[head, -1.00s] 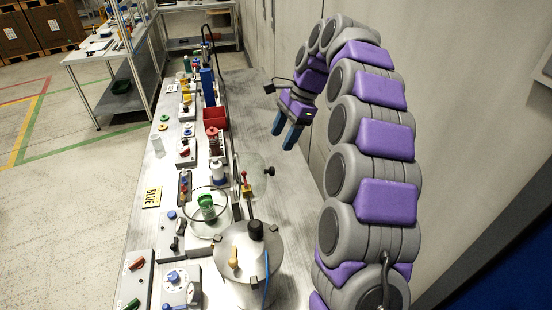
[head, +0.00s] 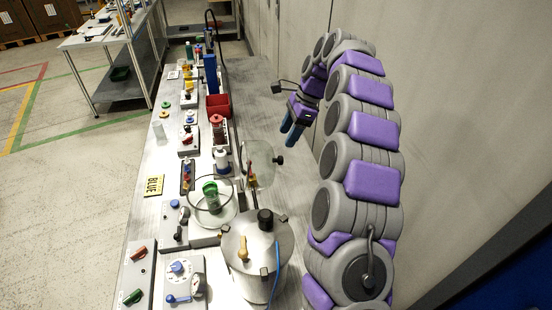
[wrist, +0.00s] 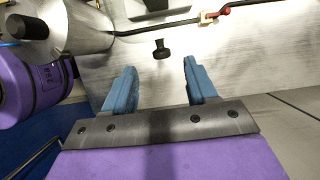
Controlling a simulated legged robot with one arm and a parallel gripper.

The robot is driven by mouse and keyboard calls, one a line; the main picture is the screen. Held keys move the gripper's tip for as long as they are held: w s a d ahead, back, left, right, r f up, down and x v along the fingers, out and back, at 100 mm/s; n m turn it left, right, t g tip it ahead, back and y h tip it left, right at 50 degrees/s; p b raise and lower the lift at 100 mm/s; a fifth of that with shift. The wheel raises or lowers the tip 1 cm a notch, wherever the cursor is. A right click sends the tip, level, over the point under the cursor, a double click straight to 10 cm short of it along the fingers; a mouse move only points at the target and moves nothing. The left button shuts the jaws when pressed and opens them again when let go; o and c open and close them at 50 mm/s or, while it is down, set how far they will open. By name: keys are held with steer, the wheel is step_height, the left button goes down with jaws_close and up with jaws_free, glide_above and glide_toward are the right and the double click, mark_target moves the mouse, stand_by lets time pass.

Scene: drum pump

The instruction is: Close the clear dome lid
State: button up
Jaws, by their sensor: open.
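The clear dome lid (head: 258,165) stands open, tilted up on its edge, to the right of the round glass bowl (head: 228,217) in the head view. Its black knob (head: 278,160) points right, toward the wall. A green-capped container (head: 210,193) stands inside the bowl. My gripper (head: 289,133) is open and empty, with blue fingers hanging down near the knob and apart from it. In the wrist view the knob (wrist: 160,48) shows beyond the gap between the open fingers (wrist: 160,68). The dome's clear wall is hard to make out there.
A metal tank (head: 258,250) with a black cap stands in front of the lid; it also shows in the wrist view (wrist: 65,25). A red bin (head: 218,104) and several small fixtures line the bench. The bench strip beside the wall (head: 400,60) is mostly clear.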

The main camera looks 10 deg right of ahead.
mark_target(282, 157)
steer(key=x, duration=0.3)
steer(key=b+x, duration=0.1)
steer(key=x, duration=0.2)
steer(key=d+x, duration=0.1)
steer(key=x, duration=0.2)
steer(key=shift+a+f, duration=0.15)
steer(key=shift+f, duration=0.3)
steer(key=shift+w+d+f, duration=0.1)
steer(key=shift+d, duration=0.55)
steer(key=shift+c, duration=0.3)
steer(key=shift+d, duration=0.2)
steer(key=shift+c, duration=1.4)
steer(key=shift+a, duration=0.4)
steer(key=c, duration=0.5)
steer(key=shift+d, duration=0.1)
jaws_close()
